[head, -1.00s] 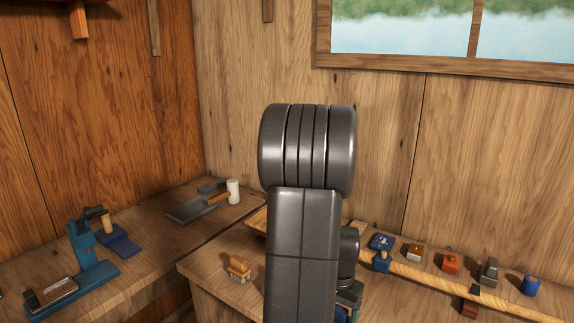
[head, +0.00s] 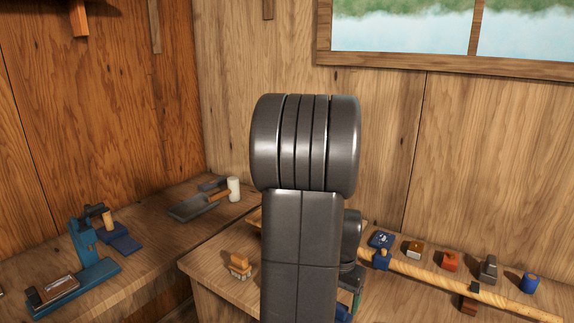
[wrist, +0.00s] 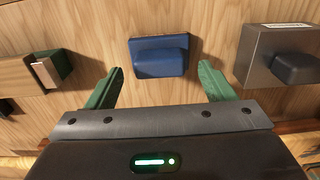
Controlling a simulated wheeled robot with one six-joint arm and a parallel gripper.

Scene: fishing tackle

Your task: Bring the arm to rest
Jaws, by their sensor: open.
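My gripper (wrist: 160,88) shows in the wrist view with its two green fingers spread wide and nothing between them. A blue block-like item (wrist: 158,56) lies on the wooden surface beyond the fingertips, in line with the gap and apart from both fingers. In the head view my own dark arm stands upright in the middle and hides most of my gripper and part of the bench behind it.
In the wrist view a grey box (wrist: 265,55) sits right and a wooden block (wrist: 35,75) left. In the head view several small items, including a red one (head: 450,261), line the right bench behind a wooden rod (head: 430,283). A blue tool (head: 85,250) stands on the left bench.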

